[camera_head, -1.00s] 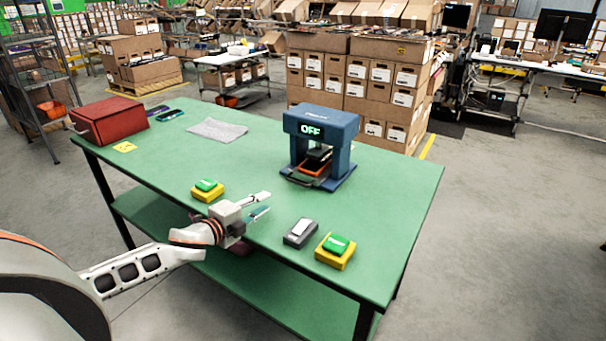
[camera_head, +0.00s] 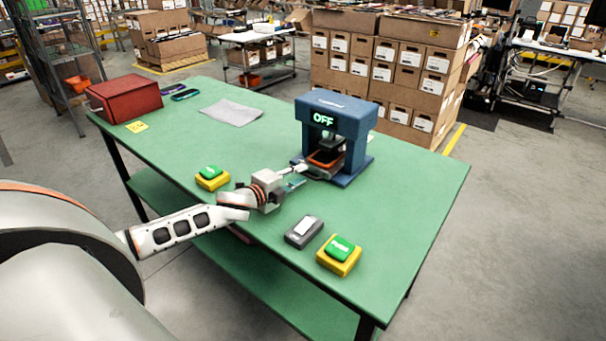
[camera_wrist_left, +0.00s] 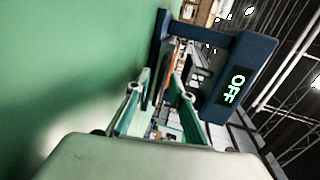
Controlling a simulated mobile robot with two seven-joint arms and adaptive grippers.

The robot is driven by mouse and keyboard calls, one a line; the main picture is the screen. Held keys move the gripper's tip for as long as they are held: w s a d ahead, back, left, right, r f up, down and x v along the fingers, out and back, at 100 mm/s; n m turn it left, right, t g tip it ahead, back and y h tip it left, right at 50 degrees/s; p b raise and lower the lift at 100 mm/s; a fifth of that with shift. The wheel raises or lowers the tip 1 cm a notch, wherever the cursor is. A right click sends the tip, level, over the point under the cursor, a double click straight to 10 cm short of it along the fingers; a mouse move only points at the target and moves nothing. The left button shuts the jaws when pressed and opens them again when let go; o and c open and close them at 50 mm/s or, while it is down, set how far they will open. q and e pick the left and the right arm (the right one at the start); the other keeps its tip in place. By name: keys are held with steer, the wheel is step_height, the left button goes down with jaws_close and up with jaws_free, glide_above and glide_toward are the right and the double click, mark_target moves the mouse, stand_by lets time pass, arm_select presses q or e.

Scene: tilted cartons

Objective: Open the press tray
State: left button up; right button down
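The blue press (camera_head: 338,112) stands on the green table, with "OFF" on its display. It shows sideways in the left wrist view (camera_wrist_left: 240,75). The press tray (camera_head: 326,159), orange with a grey front, sits low between the press's columns; a strip of orange (camera_wrist_left: 177,56) shows in the wrist view. My left gripper (camera_head: 300,175) is just in front of the tray, low over the table. In the wrist view its two teal fingers (camera_wrist_left: 160,82) are apart, pointing at the press. I cannot tell whether they touch the tray. My right gripper is not in view.
A green button on a yellow base (camera_head: 211,178) is left of my gripper; another (camera_head: 339,253) is at the front. A dark grey device (camera_head: 303,231) lies near it. A red box (camera_head: 124,98) and a grey cloth (camera_head: 232,112) are farther back. The table's middle is clear.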

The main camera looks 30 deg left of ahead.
arm_select(q)
steer(key=shift+x, duration=1.2)
jaws_close()
steer(key=shift+s, duration=0.1)
